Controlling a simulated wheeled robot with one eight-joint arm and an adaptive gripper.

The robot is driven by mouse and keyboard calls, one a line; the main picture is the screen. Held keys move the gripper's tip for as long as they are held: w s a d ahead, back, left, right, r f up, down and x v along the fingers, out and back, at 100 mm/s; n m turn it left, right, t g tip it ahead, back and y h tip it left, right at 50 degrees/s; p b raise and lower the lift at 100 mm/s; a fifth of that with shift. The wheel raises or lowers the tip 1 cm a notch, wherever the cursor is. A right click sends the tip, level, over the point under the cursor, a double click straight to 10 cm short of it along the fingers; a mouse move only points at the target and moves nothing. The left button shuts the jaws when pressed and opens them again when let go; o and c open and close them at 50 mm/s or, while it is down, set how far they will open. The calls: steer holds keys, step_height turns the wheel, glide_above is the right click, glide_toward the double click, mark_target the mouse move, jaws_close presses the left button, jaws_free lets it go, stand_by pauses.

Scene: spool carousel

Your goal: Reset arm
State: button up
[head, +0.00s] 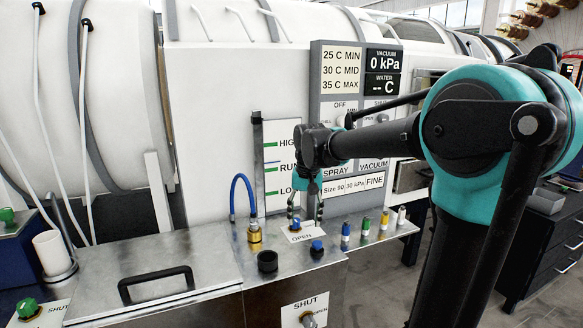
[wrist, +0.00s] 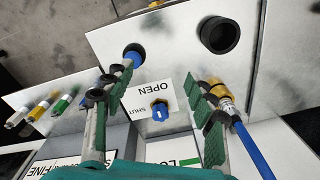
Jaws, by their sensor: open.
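My gripper (head: 304,212) is open and empty. It points down over the steel bench top, above the OPEN/SHUT plate. In the wrist view its two green-padded fingers (wrist: 162,88) stand apart on either side of a small blue knob (wrist: 160,113) on that plate. The knob also shows between the fingers in the head view (head: 295,222). I cannot tell whether the fingers touch it. My arm reaches in from the right of the head view.
A brass fitting (head: 254,233) with a blue hose stands left of the gripper. A black cup (head: 267,261) and a blue-topped peg (head: 317,247) are in front. Several coloured plugs (head: 365,226) line the right. A black handle (head: 156,284) crosses the lid at left.

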steer(key=s+d+f+t, duration=0.2)
steer(key=s+d+f, duration=0.6)
steer(key=d+f, duration=0.1)
steer(key=shift+d+f, duration=0.25)
steer(key=shift+f, duration=0.2)
steer(key=shift+n+t, duration=0.5)
steer(key=shift+t, duration=0.4)
steer(key=s+d+f, duration=0.2)
steer(key=s, duration=0.1)
steer(key=s+d+f, duration=0.1)
steer(key=s+f, duration=0.2)
steer(key=s+d+f, duration=0.2)
steer(key=s+f, duration=0.1)
steer(key=shift+s+d+f, duration=0.25)
steer(key=shift+s+d, duration=0.1)
steer(key=shift+c, duration=0.2)
